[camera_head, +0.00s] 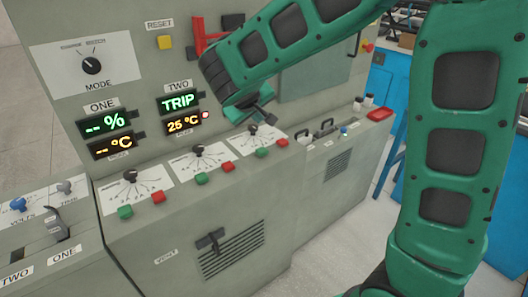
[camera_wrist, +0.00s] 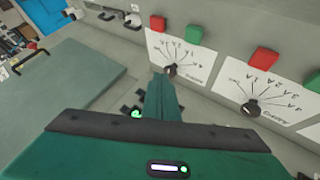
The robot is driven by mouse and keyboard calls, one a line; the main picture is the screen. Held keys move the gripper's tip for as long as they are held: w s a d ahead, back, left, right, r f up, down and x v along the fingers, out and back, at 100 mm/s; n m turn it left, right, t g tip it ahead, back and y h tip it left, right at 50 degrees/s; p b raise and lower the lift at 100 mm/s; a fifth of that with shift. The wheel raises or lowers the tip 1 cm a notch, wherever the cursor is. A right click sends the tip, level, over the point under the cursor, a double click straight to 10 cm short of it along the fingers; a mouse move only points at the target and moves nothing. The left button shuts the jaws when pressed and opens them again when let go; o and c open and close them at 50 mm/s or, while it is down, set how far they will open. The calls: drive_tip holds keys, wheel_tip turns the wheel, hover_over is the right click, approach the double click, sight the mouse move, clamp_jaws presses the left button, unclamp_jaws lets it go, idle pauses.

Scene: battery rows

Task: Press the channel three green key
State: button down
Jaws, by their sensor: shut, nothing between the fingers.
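The third card (camera_head: 250,138) in the ledge row has a black knob, with a green key (camera_head: 261,152) and a red key (camera_head: 283,142) at its front edge. In the wrist view, the same green key (camera_wrist: 194,35) and red key (camera_wrist: 158,23) sit at the top centre, beyond the black knob (camera_wrist: 171,70). My gripper (camera_head: 268,117) is shut and empty above the back of this card. In the wrist view, its fingers (camera_wrist: 162,82) end near the knob, apart from the green key. No number for this card is readable.
The second card's green key (camera_head: 201,178) and red key (camera_head: 228,167) lie to the left, then the first card's green key (camera_head: 125,211). A grey upright panel with lit displays (camera_head: 178,102) rises behind. A red block (camera_head: 380,114) lies at the ledge's right end.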

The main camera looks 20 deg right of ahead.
sight(261, 152)
drive_tip(key=shift+d, duration=0.45)
drive_tip(key=shift+f, duration=4.4)
drive_tip(key=shift+f, duration=0.2)
drive_tip(key=shift+s+f, duration=0.15)
drive_tip(key=shift+f, duration=0.45)
drive_tip(key=shift+r, duration=0.85)
